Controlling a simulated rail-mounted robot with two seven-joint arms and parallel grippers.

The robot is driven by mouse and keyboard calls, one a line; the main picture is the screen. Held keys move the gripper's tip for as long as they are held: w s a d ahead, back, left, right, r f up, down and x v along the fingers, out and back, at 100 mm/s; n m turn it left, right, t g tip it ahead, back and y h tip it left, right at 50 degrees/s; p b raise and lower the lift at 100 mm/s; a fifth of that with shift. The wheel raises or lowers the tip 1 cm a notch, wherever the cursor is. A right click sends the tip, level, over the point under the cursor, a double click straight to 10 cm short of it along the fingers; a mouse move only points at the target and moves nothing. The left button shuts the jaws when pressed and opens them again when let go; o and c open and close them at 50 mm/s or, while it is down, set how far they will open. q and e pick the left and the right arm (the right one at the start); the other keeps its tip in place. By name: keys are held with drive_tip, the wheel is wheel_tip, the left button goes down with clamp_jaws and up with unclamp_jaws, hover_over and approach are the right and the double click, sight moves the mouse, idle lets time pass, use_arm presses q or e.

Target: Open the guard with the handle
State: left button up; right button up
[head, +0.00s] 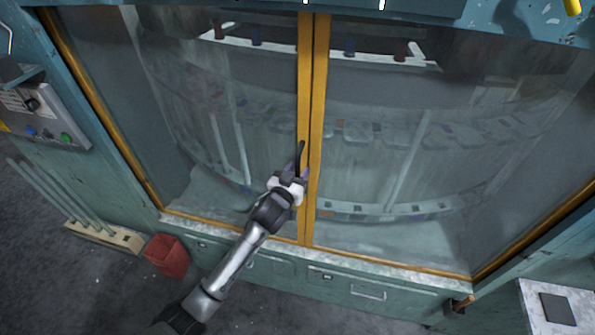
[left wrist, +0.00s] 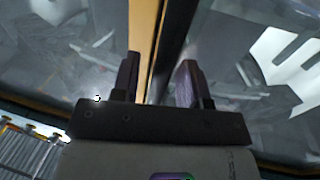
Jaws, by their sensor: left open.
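The guard is two clear panels with orange-yellow frames. Its left panel (head: 215,120) and right panel (head: 420,130) meet at upright bars in the middle, and both look closed. A dark, slim handle (head: 300,155) stands on the left panel's middle bar. My left gripper (head: 293,177) is at the lower end of this handle, in front of the bar. In the left wrist view my left gripper (left wrist: 159,75) is open, with the yellow bar (left wrist: 143,30) beyond and between its fingers. My right gripper is not in view.
A control box (head: 45,115) with buttons is at the left. A red bin (head: 167,256) and a wooden rack with glass tubes (head: 105,238) stand on the floor at lower left. A pale table (head: 565,305) is at lower right. The green machine base runs below the panels.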

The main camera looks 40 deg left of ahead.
use_arm(q)
clamp_jaws()
idle(0.3)
idle(0.4)
